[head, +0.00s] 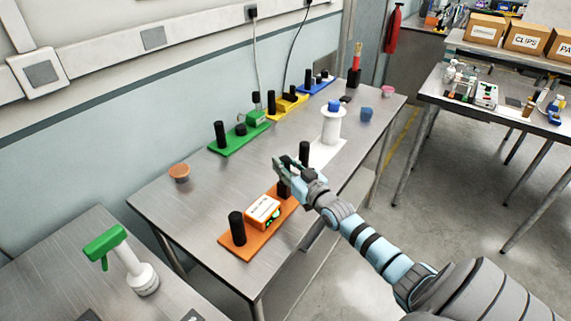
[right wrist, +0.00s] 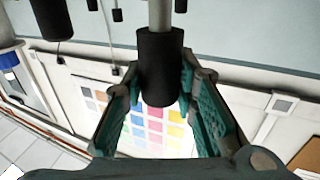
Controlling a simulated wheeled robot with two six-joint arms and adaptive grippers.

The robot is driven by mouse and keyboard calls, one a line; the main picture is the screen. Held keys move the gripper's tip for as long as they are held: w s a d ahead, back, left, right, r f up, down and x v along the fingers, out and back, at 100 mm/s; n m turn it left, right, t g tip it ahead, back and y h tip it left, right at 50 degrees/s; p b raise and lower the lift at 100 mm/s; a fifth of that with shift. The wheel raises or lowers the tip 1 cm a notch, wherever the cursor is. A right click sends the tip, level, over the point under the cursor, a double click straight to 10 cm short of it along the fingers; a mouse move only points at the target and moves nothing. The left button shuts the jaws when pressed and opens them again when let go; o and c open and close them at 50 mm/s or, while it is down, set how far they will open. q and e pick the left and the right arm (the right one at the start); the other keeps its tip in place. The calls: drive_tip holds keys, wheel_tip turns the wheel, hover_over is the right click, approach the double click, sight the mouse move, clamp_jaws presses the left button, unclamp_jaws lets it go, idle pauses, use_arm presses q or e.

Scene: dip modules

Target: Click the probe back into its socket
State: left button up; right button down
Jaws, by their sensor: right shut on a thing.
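My right gripper (head: 288,165) is over the far end of the orange base (head: 242,245). It is shut on the black handle of the probe (right wrist: 160,68), which shows between the teal fingers in the right wrist view with a grey rod running from one end. In the head view a dark part (head: 283,188) shows just under the jaws; I cannot tell whether it is handle or socket. A white-labelled orange box (head: 263,211) and an upright black cylinder (head: 238,228) stand on the orange base. The socket cannot be made out clearly. My left gripper is not in view.
Another black cylinder (head: 305,152) stands close behind my gripper. A white spool (head: 331,128) is beyond it. Green (head: 230,146), yellow (head: 284,108) and blue (head: 313,87) bases line the wall side. The table's left middle is bare apart from an orange-brown pot (head: 179,172).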

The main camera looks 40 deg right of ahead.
drive_tip(key=shift+f+b, duration=1.25)
drive_tip(key=shift+f, duration=0.1)
idle(0.4)
drive_tip(key=c, duration=1.2)
unclamp_jaws()
drive_tip(key=shift+o, duration=0.5)
drive_tip(key=o, duration=0.5)
drive_tip(key=shift+c, duration=0.2)
wheel_tip(320, 180, up, 9)
drive_tip(key=p, duration=0.9)
drive_tip(key=shift+r, duration=0.15)
